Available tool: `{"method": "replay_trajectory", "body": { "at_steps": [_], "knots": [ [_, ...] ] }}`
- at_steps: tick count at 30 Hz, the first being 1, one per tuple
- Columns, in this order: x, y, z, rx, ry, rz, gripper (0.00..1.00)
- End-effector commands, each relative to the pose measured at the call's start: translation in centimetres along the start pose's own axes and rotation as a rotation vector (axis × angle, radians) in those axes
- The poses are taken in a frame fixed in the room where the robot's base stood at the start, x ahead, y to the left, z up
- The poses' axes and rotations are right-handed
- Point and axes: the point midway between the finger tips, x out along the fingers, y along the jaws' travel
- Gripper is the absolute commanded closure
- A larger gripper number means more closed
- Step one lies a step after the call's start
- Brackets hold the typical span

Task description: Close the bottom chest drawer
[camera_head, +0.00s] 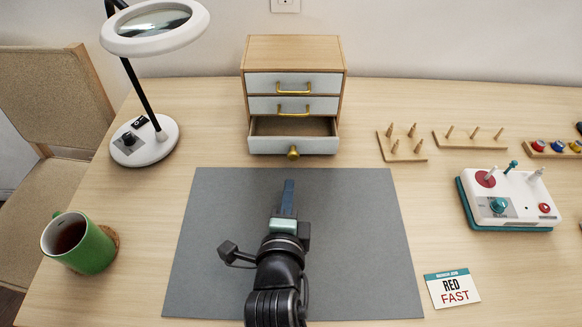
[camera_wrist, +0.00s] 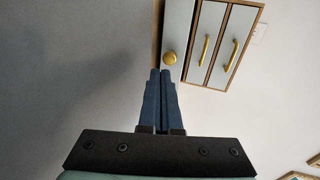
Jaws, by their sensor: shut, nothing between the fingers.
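The small wooden chest (camera_head: 294,52) stands at the back of the table and has three pale-fronted drawers. The bottom drawer (camera_head: 270,146) is pulled out, and its empty inside shows. It has a round gold knob (camera_head: 293,153). The upper two drawers have gold bar handles and are closed. My gripper (camera_head: 288,183) is shut and empty, over the grey mat just in front of the bottom drawer, apart from it. In the wrist view, the closed blue fingers (camera_wrist: 160,74) point toward the bottom drawer's front, close to its knob (camera_wrist: 170,58).
A grey mat (camera_head: 215,240) lies in front of the chest. A magnifier lamp (camera_head: 160,150) stands to the left, with a green mug (camera_head: 95,252) nearer. Peg boards (camera_head: 408,157), a joystick box (camera_head: 510,208) and a card (camera_head: 452,288) lie to the right.

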Motion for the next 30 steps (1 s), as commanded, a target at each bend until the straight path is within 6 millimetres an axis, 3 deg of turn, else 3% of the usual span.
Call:
{"method": "replay_trajectory", "body": {
  "at_steps": [3, 10, 26, 30],
  "knots": [
    [2.4, -0.1, 0.1, 0.0, -0.001, -0.002, 1.0],
    [5.0, -1.0, 0.0, 0.0, 0.0, -0.001, 1.0],
    [5.8, -1.2, 0.0, -0.001, 0.0, -0.001, 1.0],
    [7.0, -1.4, 0.1, 0.0, 0.0, -0.003, 1.0]
  ]
}}
